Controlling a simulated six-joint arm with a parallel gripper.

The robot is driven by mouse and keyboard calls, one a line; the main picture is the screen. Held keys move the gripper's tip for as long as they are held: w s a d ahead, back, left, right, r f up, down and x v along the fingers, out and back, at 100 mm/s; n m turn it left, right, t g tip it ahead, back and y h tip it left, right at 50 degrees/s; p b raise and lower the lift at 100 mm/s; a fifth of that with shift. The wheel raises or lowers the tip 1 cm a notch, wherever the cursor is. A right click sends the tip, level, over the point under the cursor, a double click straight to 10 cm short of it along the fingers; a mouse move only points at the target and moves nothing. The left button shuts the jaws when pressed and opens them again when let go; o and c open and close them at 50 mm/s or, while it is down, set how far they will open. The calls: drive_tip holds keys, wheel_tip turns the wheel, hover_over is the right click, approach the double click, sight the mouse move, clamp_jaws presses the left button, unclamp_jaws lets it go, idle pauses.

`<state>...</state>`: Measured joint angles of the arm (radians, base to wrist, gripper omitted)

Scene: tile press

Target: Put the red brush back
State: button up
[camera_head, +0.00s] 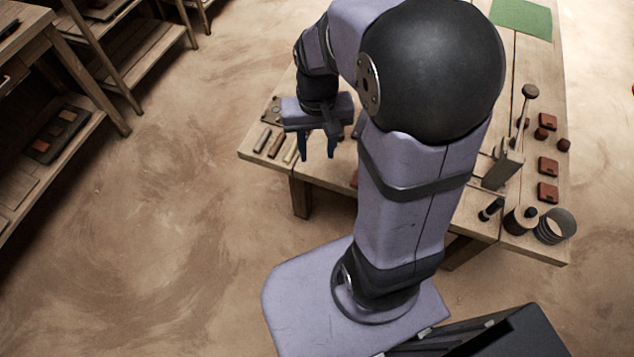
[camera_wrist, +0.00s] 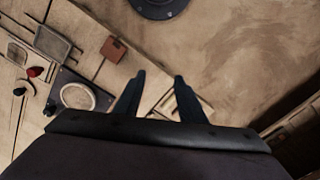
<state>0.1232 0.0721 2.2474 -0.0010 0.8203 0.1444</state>
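My gripper (camera_head: 319,157) hangs over the left end of the worktable, its two dark fingers apart with nothing between the tips. It also shows open in the wrist view (camera_wrist: 156,78). I cannot make out the red brush with certainty. In the wrist view a small red-ended thing (camera_wrist: 36,71) lies at the left, well away from the fingers; it is too small to tell if it is the brush. In the head view several short bars, one dark red-brown (camera_head: 262,139), lie left of my gripper. My arm hides the table's middle.
A round pale dish on a dark plate (camera_wrist: 65,89) lies left of the fingers. A red-brown tile (camera_wrist: 114,48) lies near the table edge. A green mat (camera_head: 522,17) lies at the back.

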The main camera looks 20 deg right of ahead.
drive_tip(key=s+a+f+n, duration=0.2)
drive_tip(key=s+a+n, duration=0.1)
drive_tip(key=s, duration=0.5)
drive_tip(key=shift+a, duration=0.35)
wheel_tip(320, 180, up, 7)
drive_tip(key=p, duration=0.7)
wheel_tip(320, 180, down, 22)
drive_tip(key=b, duration=2.2)
